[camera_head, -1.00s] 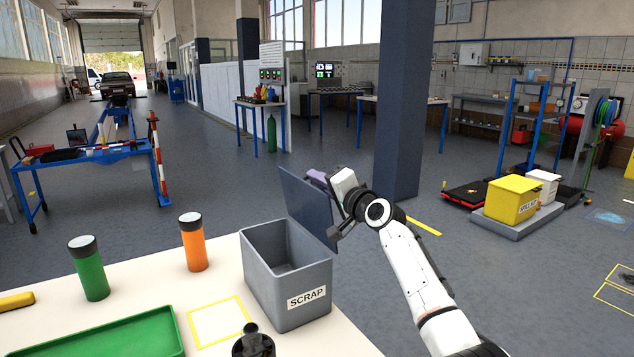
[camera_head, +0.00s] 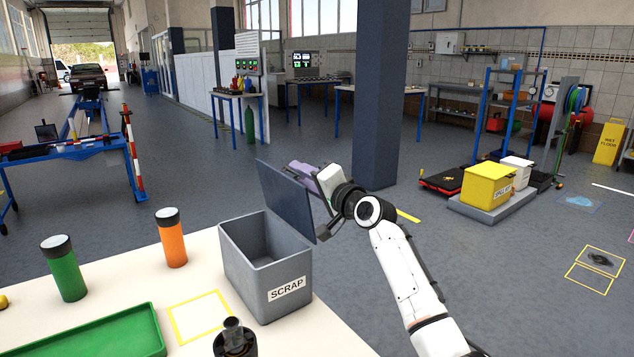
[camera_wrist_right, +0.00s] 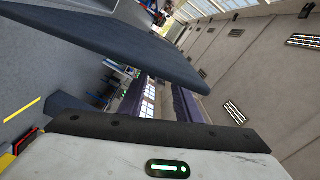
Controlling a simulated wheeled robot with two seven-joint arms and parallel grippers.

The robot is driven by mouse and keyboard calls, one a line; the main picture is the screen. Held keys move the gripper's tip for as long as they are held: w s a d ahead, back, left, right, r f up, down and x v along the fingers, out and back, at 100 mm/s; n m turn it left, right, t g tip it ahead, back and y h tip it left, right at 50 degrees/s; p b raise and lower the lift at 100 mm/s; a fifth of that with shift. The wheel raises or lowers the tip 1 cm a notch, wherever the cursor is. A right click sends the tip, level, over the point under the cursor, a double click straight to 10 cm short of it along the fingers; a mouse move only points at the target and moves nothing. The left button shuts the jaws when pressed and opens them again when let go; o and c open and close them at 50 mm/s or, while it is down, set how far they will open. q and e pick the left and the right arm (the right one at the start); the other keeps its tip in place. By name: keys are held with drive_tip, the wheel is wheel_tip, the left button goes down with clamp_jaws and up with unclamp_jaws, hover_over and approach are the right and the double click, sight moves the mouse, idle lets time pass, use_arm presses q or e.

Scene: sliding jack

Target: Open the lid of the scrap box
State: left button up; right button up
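The grey scrap box (camera_head: 283,290) stands on the table's right edge, labelled SCRAP. Its dark lid (camera_head: 284,198) stands raised along the box's right side, and the inside of the box shows empty. My right gripper (camera_head: 301,175) is on the far side of the lid, partly hidden by it; I cannot tell if it touches. In the right wrist view the lid (camera_wrist_right: 110,45) is a dark slab across the top. The two purple fingers (camera_wrist_right: 160,103) there stand apart, with nothing seen between them. My left gripper is not in view.
On the pale table are a green canister (camera_head: 64,270), an orange canister (camera_head: 171,240), a green tray (camera_head: 105,340), a yellow outlined square (camera_head: 200,316) and a dark object (camera_head: 234,340) at the front. A blue column (camera_head: 378,100) stands beyond my right arm.

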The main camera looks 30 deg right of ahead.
drive_tip(key=s+d, duration=0.1)
drive_tip(key=s, duration=0.5)
drive_tip(key=shift+s, duration=0.35)
